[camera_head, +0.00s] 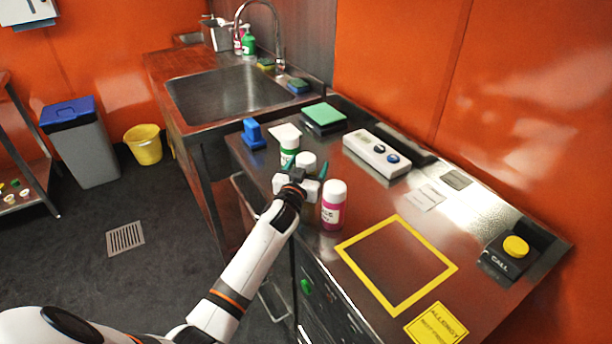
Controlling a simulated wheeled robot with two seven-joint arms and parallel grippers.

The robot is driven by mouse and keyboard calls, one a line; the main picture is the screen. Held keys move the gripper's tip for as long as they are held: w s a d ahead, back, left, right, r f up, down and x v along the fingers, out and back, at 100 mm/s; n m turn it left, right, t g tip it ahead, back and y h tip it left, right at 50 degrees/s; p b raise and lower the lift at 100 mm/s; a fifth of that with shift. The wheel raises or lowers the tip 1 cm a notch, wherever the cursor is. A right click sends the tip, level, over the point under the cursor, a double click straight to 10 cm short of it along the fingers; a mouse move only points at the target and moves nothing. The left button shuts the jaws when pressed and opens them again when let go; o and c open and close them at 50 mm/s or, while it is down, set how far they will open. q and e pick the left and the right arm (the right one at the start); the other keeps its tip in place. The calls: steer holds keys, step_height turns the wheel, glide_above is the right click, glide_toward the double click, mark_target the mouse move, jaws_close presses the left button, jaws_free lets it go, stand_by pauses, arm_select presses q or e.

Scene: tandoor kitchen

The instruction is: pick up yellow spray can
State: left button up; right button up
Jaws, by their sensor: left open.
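I cannot make out a yellow spray can body in the head view. My left gripper (306,168) reaches over the counter's front part, its teal-tipped fingers apart. A white round cap (306,158) shows between or just beyond the fingers. What is below the cap is hidden by the gripper, so I cannot tell its colour or whether the fingers touch it. A green and white spray bottle (289,149) stands just behind to the left. A magenta bottle with a white cap (332,207) stands close to the right of the gripper. My right gripper is not in view.
The steel counter (375,207) has a yellow square outline (348,250) at the right front, with bare surface inside. A blue object (253,134), a green-topped block (324,115), a white device with knobs (375,153) and a call button (515,247) stand around. A sink (225,95) lies beyond.

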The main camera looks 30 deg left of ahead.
arm_select(q)
steer(key=shift+w, duration=0.3)
steer(key=shift+c, duration=0.4)
steer(key=c, duration=1.1)
